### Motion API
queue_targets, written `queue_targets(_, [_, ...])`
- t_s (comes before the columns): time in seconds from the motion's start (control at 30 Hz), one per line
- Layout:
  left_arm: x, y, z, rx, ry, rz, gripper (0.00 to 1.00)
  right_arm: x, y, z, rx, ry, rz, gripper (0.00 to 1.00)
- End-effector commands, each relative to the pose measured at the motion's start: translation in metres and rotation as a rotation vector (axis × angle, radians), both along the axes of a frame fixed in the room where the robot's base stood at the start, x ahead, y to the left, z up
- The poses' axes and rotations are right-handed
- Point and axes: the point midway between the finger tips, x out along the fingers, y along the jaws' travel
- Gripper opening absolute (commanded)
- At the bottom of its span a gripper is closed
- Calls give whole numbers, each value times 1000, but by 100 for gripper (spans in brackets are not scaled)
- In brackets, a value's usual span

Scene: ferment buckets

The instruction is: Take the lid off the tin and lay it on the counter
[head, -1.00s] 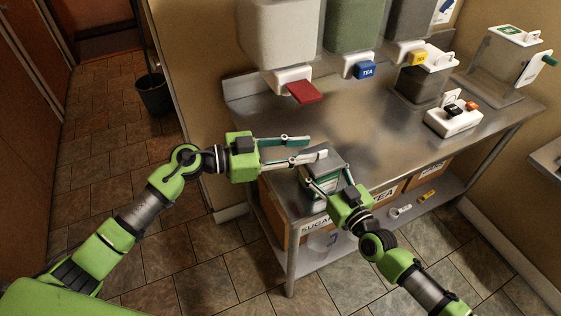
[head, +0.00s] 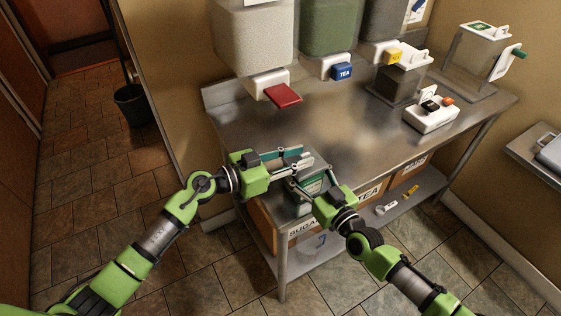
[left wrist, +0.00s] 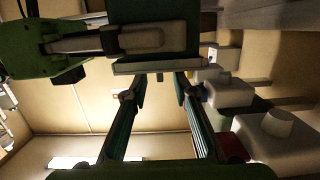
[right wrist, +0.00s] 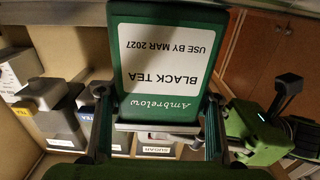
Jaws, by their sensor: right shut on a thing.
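The tin (head: 310,187) is dark green and held in front of the counter (head: 345,138). Its label, upside down in the right wrist view (right wrist: 165,60), reads black tea. The pale lid (right wrist: 158,127) shows there edge-on as a strip. My right gripper (right wrist: 158,100) is shut on the tin, one finger on each side. My left gripper (head: 303,157) is open at the tin's top. In the left wrist view the lid's pale edge (left wrist: 155,67) lies just beyond the open fingertips; contact cannot be told.
Dispensers with a red tap lever (head: 283,96) and a blue tea lever (head: 341,72) overhang the counter. A white box with knobs (head: 431,118) stands at the right. The counter's front middle is bare. Boxes (head: 368,190) stand on the shelf below.

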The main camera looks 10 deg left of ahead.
Motion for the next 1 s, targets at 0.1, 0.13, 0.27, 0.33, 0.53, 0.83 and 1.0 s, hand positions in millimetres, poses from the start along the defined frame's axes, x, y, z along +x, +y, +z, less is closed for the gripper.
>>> queue_targets(0.1, [8,-11,-2,-1,0,0,26,0,0,0,-1,1,-1,20])
queue_targets(0.13, [10,-13,-3,-1,1,0,26,0,0,0,-1,1,-1,20])
queue_targets(0.27, [13,-18,-4,0,0,0,26,0,0,0,-1,1,-1,20])
queue_targets(0.33, [14,-19,-4,1,1,0,26,0,0,0,-1,1,-1,20])
queue_targets(0.53, [14,-19,-4,1,0,0,26,0,0,-1,-1,1,-1,20])
queue_targets(0.83, [14,-19,-4,1,1,0,0,0,0,-1,-1,1,-1,20])
queue_targets(1.0, [14,-19,-4,1,1,0,0,0,0,-1,-1,1,-1,20])
